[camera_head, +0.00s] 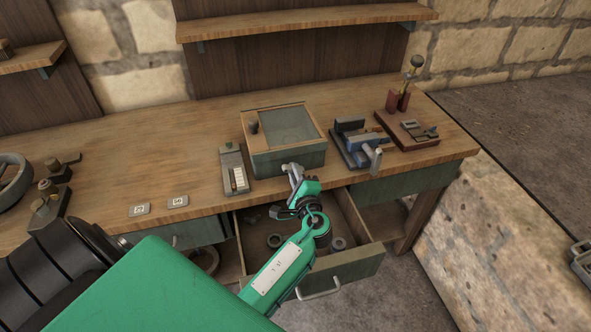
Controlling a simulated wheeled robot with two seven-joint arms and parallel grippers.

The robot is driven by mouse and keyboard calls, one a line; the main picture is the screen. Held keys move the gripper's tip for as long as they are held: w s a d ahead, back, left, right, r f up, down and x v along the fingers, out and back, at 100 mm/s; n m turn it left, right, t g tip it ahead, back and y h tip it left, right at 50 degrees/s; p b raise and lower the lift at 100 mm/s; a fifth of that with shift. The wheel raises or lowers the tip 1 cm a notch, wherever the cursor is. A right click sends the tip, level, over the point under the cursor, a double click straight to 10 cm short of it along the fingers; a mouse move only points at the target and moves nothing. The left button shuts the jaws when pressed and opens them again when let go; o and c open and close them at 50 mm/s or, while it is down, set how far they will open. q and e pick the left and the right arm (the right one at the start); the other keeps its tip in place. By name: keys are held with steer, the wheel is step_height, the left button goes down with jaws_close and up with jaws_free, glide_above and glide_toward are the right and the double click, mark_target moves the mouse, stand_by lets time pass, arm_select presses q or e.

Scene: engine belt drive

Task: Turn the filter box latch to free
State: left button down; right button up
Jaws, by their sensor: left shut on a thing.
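The filter box (288,158) is a grey-green box with a wooden-framed lid and a dark knob (253,127) at the lid's left. It stands at the bench's front edge, above an open drawer.
The open drawer (362,262) holds several rings and lies under my left arm. A narrow gauge-like block (233,170) stands left of the box; a blue vise (352,145) and a red-brown stand (408,132) stand right. Two number tags (178,201) lie left. A shelf (300,22) hangs above.

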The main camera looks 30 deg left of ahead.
arm_select(q)
steer(key=shift+r+m+p, duration=0.15)
steer(key=shift+m+p, duration=0.5)
steer(key=shift+m, duration=0.35)
steer(key=m+p, duration=0.2)
steer(key=shift+m, duration=0.4)
steer(key=m+p, duration=0.4)
steer(key=m, duration=0.1)
steer(key=shift+p, duration=0.4)
steer(key=shift+m+p, duration=0.75)
steer(key=shift+m, duration=0.35)
steer(key=shift+f+m+p, duration=0.2)
steer(key=shift+m+p, duration=0.3)
steer(key=shift+m, duration=0.2)
steer(key=shift+s, duration=0.1)
steer(key=c, duration=1.4)
jaws_free()
